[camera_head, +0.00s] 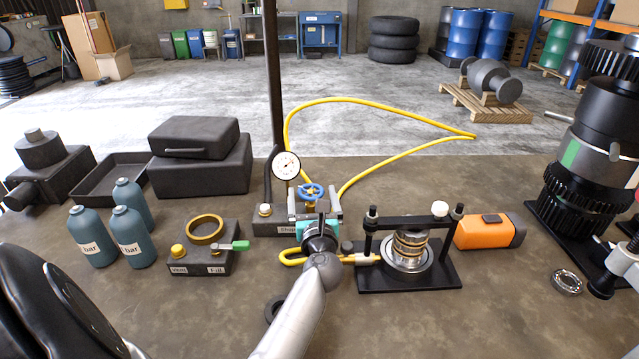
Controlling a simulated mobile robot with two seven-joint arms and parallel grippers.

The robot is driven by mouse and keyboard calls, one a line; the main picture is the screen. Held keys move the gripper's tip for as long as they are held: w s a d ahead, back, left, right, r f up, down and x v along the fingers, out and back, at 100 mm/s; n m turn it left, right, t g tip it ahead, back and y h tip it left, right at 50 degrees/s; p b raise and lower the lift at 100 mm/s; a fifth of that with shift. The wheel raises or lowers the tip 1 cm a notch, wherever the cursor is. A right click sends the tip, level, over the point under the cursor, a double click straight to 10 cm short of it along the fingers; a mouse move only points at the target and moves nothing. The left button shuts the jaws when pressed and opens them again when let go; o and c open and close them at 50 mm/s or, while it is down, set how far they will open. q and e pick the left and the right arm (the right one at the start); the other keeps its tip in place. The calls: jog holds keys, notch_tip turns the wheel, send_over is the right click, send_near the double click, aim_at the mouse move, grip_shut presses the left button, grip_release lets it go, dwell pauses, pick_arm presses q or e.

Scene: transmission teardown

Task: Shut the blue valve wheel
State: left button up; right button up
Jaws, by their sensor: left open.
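The blue valve wheel (311,191) stands on a dark shop-air block (265,222) just right of a dark post, below a round white pressure gauge (286,165). My left gripper (315,205) reaches up from the bottom centre, with its two grey fingers apart on either side of the wheel. The wheel shows between the fingers; I cannot tell whether either finger touches it. The gripper body hides part of the block and the valve below the wheel. My right gripper is not clearly in view; only part of an arm shows at the right edge.
A yellow hose (376,101) loops behind the valve. A press fixture (446,272) with a metal stack stands to the right, beside an orange case (490,232). A vent and fill block (193,268) and several blue bottles (129,237) stand to the left. The front table area is mostly clear.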

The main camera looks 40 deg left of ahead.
pick_arm(q)
jog(key=shift+w+a, duration=0.2)
jog(key=shift+a, duration=0.1)
jog(key=c, duration=1.2)
